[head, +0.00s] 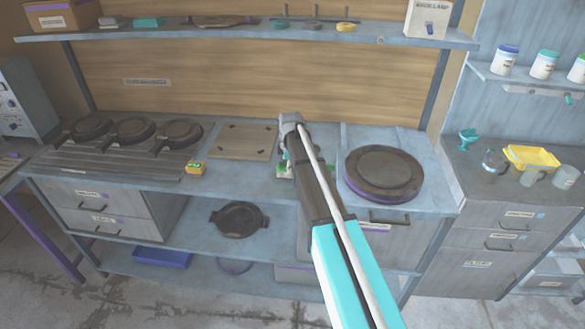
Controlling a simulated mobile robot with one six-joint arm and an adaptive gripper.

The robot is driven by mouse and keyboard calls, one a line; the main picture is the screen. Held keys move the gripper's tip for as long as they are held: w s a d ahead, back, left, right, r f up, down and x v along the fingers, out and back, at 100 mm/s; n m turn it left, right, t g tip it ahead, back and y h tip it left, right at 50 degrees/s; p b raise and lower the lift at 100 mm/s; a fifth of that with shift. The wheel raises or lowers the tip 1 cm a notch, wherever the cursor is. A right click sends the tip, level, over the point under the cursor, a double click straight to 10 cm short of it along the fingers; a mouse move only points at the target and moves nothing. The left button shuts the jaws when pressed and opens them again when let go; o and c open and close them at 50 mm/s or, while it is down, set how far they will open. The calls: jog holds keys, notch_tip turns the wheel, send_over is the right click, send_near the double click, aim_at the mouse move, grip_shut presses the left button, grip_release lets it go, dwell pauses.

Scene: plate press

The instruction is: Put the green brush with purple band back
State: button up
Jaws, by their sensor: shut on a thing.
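My arm reaches over the worktop, and my gripper (287,155) is low over the middle of it, largely hidden behind my own wrist. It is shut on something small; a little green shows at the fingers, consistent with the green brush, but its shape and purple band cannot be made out. Just under the gripper is a small pale and green item (290,170) on the worktop, mostly covered by my arm. I cannot tell whether the held thing touches it.
A round dark plate press (383,172) stands right of my arm. An upper shelf (380,40) runs above.

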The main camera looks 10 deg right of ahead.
jog(key=shift+f, duration=0.2)
jog(key=o, duration=1)
jog(key=shift+r, duration=0.2)
notch_tip(320, 180, up, 12)
jog(key=p, duration=1.2)
